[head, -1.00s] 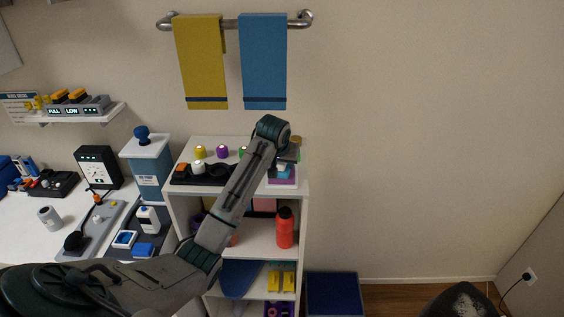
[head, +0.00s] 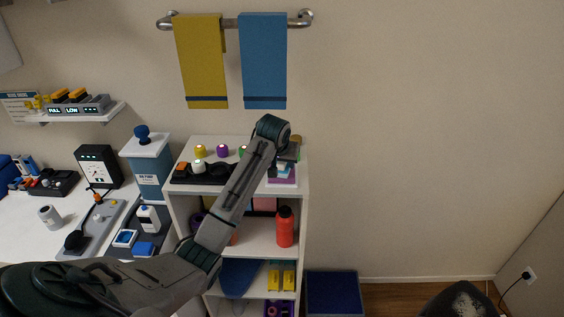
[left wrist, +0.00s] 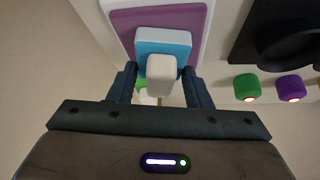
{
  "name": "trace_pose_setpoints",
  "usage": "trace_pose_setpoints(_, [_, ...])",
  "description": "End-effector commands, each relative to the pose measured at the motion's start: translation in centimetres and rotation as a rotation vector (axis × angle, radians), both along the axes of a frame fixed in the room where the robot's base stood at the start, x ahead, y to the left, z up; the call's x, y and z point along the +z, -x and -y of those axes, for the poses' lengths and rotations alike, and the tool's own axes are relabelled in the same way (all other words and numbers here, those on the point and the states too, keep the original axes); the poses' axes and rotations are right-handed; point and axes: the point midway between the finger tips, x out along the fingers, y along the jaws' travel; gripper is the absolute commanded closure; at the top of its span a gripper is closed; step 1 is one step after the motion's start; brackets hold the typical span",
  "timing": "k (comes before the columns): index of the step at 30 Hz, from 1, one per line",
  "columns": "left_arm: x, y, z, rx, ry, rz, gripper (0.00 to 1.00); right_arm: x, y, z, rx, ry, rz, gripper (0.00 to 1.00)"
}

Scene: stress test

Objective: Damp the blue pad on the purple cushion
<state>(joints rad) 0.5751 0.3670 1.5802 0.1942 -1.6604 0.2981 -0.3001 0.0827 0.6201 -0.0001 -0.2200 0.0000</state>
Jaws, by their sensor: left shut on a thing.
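The purple cushion (left wrist: 187,20) lies in a white-rimmed tray at the top of the left wrist view; in the head view it shows at the right end of the shelf unit's top (head: 282,181). The blue pad (left wrist: 154,38), with a pale handle (left wrist: 161,74), is in front of the cushion in the wrist view. My left gripper (left wrist: 160,86) is shut on the pad, its fingers on either side. Whether the pad touches the cushion is hard to tell. My right gripper is out of view.
Green (left wrist: 246,87) and purple (left wrist: 290,86) knobs and a black tray (left wrist: 285,40) sit near the cushion. A red bottle (head: 285,227) stands on the shelf below. Yellow and blue towels (head: 263,60) hang above.

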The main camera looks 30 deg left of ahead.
Motion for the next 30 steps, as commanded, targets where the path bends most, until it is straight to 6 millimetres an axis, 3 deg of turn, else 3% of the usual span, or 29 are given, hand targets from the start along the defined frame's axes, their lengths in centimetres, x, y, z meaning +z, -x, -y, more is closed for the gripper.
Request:
trace_pose_setpoints(4, [0.3, 0.0, 0.0, 0.0, 0.001, -0.003, 0.73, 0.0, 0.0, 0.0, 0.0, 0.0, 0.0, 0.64])
trace_pose_setpoints(30, [6.9, 0.0, 0.0, 0.0, 0.0, 0.0, 0.73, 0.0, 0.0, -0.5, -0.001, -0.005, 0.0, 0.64])
